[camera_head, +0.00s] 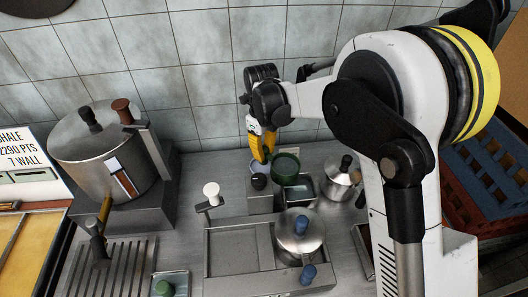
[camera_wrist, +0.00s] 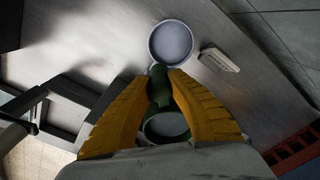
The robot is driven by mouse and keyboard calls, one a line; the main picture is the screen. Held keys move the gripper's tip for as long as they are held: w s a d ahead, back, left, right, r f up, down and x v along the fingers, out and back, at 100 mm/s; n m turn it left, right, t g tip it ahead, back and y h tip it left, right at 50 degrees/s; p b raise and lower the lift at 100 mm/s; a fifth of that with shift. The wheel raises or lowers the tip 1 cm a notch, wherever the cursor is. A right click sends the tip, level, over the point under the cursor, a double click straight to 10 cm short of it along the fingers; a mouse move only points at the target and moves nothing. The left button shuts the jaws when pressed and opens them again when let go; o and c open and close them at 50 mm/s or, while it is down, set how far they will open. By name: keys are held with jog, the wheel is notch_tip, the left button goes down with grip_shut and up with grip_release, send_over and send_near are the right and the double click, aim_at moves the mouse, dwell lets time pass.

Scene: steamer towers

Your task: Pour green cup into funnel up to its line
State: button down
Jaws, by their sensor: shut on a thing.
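My gripper (camera_head: 262,147) has yellow fingers and points down at the back of the steel counter. In the wrist view its fingers (camera_wrist: 160,84) are shut on the green handle part of the green cup (camera_wrist: 148,129). The cup's round rim shows between the fingers, with a pale grey inside. In the head view the green cup (camera_head: 286,162) is just right of the fingertips and looks about upright. I cannot tell whether it touches what is below. A round pale blue-grey vessel (camera_wrist: 171,42) stands just beyond the fingertips. I cannot clearly make out a funnel or its line.
A small square pan (camera_head: 298,193) is just below the cup in the head view. A large pot (camera_head: 105,160) stands left. A pale block (camera_wrist: 219,60) lies beside the round vessel.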

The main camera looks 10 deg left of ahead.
jog(key=shift+s+d+r+t+y+p, duration=0.2)
jog(key=shift+r+y, duration=0.15)
jog(key=shift+r, duration=0.3)
jog(key=shift+s+d+r+t+y+p, duration=0.1)
jog(key=shift+d+r+t+y, duration=0.1)
jog(key=shift+r+y, duration=0.3)
notch_tip(320, 180, up, 2)
jog(key=shift+w+r+t+y, duration=0.1)
jog(key=shift+t+y, duration=0.5)
jog(key=shift+y, duration=0.35)
jog(key=d+r+t+y, duration=0.1)
jog(key=s+r+y+b, duration=0.1)
jog(key=y, duration=0.1)
jog(key=shift+d+t, duration=0.35)
jog(key=shift+t, duration=0.05)
jog(key=shift+a+r+y, duration=0.1)
jog(key=shift+r+y, duration=0.2)
